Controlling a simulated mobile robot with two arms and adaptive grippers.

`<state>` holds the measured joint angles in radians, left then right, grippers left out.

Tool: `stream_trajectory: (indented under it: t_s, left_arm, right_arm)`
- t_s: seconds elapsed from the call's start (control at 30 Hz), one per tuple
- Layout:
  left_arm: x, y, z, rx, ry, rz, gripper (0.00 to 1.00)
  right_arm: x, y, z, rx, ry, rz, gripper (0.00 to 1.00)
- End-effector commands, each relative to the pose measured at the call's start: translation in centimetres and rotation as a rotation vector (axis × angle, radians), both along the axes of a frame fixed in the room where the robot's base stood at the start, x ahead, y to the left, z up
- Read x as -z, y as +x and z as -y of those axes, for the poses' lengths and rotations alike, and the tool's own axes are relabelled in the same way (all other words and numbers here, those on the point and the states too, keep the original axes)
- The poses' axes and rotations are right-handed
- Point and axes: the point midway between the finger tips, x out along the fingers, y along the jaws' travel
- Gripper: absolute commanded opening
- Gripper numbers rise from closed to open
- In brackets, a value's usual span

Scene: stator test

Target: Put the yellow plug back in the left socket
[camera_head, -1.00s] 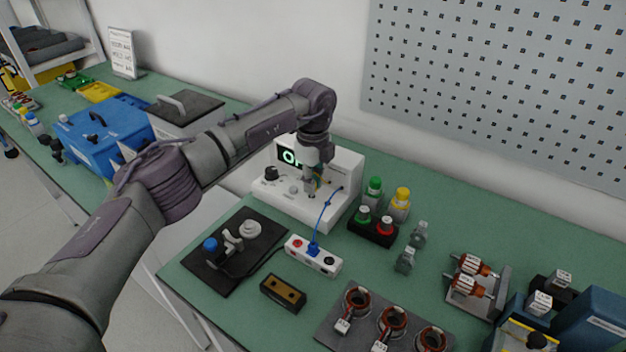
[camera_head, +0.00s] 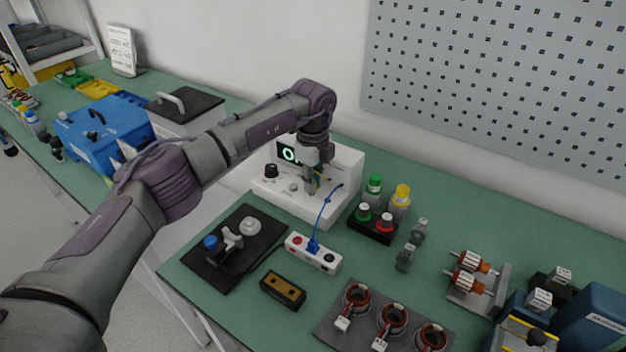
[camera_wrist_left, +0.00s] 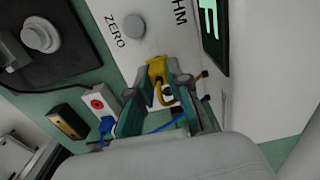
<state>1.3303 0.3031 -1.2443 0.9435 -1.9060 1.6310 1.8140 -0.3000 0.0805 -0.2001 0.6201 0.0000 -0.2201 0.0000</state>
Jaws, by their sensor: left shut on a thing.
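My left gripper (camera_head: 312,187) is in front of the white meter box (camera_head: 330,205), its fingers pointing down. In the left wrist view, my left gripper (camera_wrist_left: 160,100) is shut on the yellow plug (camera_wrist_left: 157,70), a yellow body with a yellow lead curving back between the fingers. The plug's tip points toward the white meter face (camera_wrist_left: 150,40), beside the ZERO knob (camera_wrist_left: 125,25). The left socket cannot be made out, and I cannot tell whether the plug touches the face. My right gripper is not in view.
A blue cable (camera_head: 326,212) runs from the meter to a blue plug in a white socket block (camera_head: 299,244). A black board (camera_head: 213,262) with a clamp lies to the left. Red and green buttons (camera_head: 374,221), bottles and several copper-wound rings (camera_head: 393,320) stand to the right.

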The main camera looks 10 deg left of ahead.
Motion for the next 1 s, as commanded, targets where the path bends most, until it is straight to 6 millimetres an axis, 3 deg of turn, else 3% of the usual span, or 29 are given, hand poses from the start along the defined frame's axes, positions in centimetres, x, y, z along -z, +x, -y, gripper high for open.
stream_trajectory:
  t_s: [0.97, 1.0]
  left_arm:
    - [1.0, 0.0, 0.0, 0.000, 0.000, 0.000, 0.00]
    - [1.0, 0.0, 0.0, 0.000, 0.000, 0.000, 0.23]
  right_arm:
    - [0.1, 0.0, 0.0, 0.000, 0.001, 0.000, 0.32]
    - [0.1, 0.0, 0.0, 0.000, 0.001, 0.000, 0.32]
